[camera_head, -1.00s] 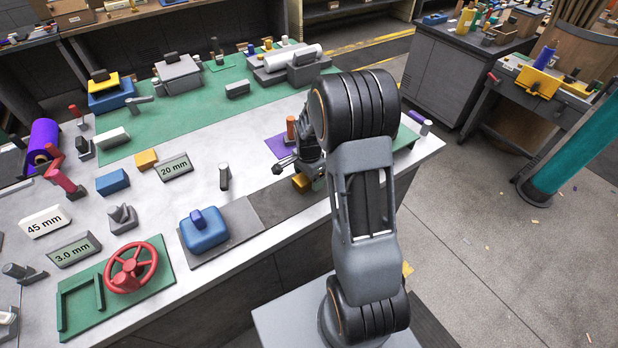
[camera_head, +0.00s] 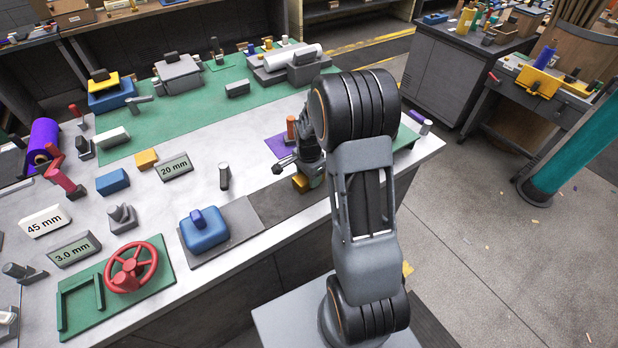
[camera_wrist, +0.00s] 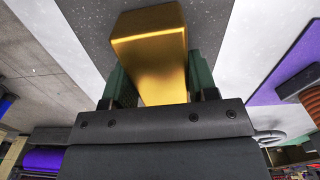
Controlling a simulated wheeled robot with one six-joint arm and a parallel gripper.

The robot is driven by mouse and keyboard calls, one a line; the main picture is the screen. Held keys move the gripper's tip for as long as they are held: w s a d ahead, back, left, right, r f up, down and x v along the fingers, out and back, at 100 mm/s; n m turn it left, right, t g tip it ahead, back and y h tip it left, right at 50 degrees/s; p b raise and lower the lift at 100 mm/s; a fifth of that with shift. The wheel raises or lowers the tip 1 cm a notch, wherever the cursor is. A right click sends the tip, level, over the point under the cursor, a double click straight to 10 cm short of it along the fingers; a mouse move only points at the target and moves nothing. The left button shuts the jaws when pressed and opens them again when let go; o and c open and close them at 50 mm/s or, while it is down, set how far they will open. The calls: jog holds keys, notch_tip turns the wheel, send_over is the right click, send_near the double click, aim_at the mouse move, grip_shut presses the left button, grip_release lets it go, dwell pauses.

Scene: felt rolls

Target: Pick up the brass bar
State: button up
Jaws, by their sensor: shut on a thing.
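The brass bar (camera_wrist: 152,58) is a gold-coloured block that fills the upper middle of the wrist view. My gripper (camera_wrist: 155,88) is shut on it, with a green-padded finger on each side. In the head view the brass bar (camera_head: 300,183) shows as a small yellow block under my gripper (camera_head: 305,178), near the bench's front edge. My arm hides much of the gripper and the bar there. I cannot tell whether the bar touches the bench.
A purple felt piece (camera_head: 279,147) lies just behind the bar with an orange cylinder (camera_head: 291,128) on it. A blue block with a handle (camera_head: 204,230) stands on a grey mat to the left. The white bench top (camera_head: 265,180) between is mostly clear.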

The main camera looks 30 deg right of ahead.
jog(key=shift+r, duration=0.15)
jog(key=shift+w+r, duration=0.1)
jog(key=shift+r, duration=0.5)
jog(key=s+d+r+b, duration=0.2)
jog(key=s+d+r, duration=0.1)
jog(key=s+r, duration=0.8)
jog(key=s, duration=0.2)
jog(key=shift+s+d+r+b, duration=0.2)
jog(key=shift+s+r+b, duration=0.1)
jog(key=shift+s+b, duration=0.1)
